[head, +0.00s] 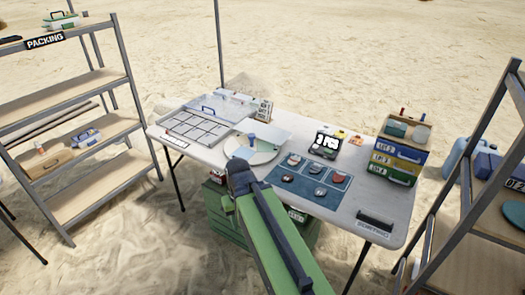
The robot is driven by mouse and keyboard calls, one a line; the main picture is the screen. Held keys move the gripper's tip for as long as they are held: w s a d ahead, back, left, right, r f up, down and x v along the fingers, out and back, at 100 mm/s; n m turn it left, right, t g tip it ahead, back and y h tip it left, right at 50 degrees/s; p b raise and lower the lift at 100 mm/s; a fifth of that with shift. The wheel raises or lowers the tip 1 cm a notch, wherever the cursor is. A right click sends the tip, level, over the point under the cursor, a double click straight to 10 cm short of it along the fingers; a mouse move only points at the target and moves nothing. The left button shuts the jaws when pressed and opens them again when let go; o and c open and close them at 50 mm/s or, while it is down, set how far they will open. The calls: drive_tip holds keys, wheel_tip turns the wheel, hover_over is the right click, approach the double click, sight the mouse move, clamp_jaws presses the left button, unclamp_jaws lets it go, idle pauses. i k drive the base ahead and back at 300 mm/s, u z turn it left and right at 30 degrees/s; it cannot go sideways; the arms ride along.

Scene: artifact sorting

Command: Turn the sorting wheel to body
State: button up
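The sorting wheel (266,152) is a flat, pale round disc with a blue-grey part, lying on the white table left of its middle. Any labels on it are too small to read. My gripper (239,166) is a dark shape at the end of my green arm, at the near edge of the wheel. It overlaps the wheel in the picture, and I cannot tell whether it touches it. Its fingers are not clear, so I cannot see whether they are open or shut. The arm and gripper hide part of the wheel's near side.
A gridded tray (194,128) lies left of the wheel. A blue mat (318,199) with several sherd-like pieces lies right. Shelves stand left (85,108) and right (465,236).

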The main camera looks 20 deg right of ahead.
sight(257, 152)
drive_tip(key=u, duration=0.75)
drive_tip(key=i, duration=1.85)
drive_tip(key=z, duration=0.6)
